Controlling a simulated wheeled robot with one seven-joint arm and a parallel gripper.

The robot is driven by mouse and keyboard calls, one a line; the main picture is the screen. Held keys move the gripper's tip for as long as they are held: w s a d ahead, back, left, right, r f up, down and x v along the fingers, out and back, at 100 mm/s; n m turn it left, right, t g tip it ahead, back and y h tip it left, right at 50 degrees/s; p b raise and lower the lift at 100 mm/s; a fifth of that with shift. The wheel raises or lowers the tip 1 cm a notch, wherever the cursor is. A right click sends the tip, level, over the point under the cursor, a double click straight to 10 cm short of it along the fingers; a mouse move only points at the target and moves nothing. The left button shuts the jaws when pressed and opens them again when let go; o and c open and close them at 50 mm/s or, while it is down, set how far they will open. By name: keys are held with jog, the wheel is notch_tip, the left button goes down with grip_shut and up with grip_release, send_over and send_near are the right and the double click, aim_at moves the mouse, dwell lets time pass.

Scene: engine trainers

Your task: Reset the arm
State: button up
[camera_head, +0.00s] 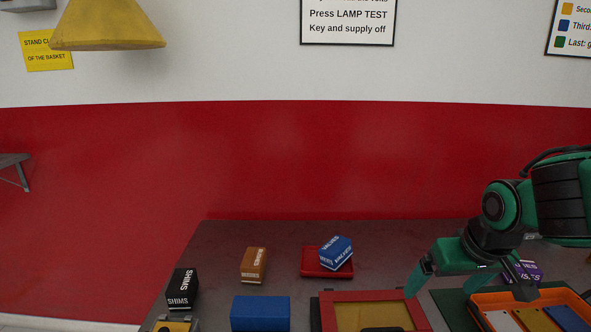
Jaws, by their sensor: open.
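My gripper (440,288) is green and black and comes in from the right. Its fingers are apart and point down over the right part of the table. I see nothing held between them. The fingertips are near the right side of a red-framed yellow panel (372,316) and a dark green mat (452,305). Part of the arm is cut off by the right edge.
On the dark table (215,250) stand a black SHIMS box (182,289), an orange-brown box (254,265), a blue block (261,313) and a blue VALVES box (336,252) tilted on a red tray (312,266). A purple box (528,270) and an orange tray (490,298) are close right of my gripper.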

jog(key=s+d+f+m+g, duration=0.1)
jog(key=s+d+m+g, duration=0.1)
jog(key=s+d, duration=0.4)
jog(key=s+d+m+g, duration=0.2)
jog(key=s+d+m, duration=0.2)
jog(key=s, duration=0.7)
jog(key=shift+d+f+m+g, duration=0.3)
jog(key=shift+d+f, duration=0.05)
jog(key=shift+d, duration=0.5)
